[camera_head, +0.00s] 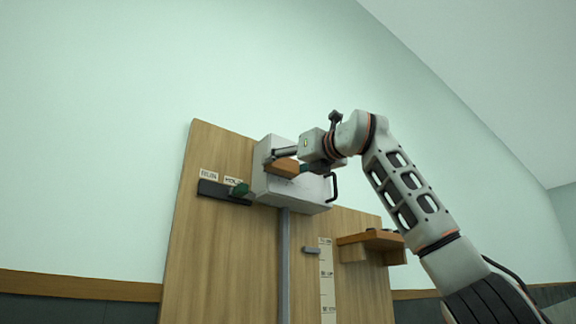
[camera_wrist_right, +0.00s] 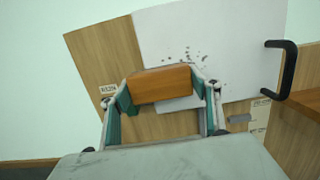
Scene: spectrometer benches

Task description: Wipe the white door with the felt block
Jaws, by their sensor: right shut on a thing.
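The white door (camera_head: 305,190) is the front of a white box on an upright wooden board. It has a black handle (camera_head: 331,187), which also shows in the right wrist view (camera_wrist_right: 282,68). Dark specks (camera_wrist_right: 188,57) dot the door just beyond the block. My right gripper (camera_head: 298,163) is shut on the felt block (camera_head: 282,167), an orange-brown block, in front of the door. The block (camera_wrist_right: 160,83) sits between both fingers in the right wrist view. Its felt face is hidden, and I cannot tell whether it touches the door. My left gripper is not in view.
The wooden board (camera_head: 220,255) carries a dark strip with a green slider (camera_head: 239,190) under RUN and HOLD labels. A grey post (camera_head: 284,265) runs below the box. A marked scale (camera_head: 327,280) and a small wooden shelf (camera_head: 370,238) are to the right.

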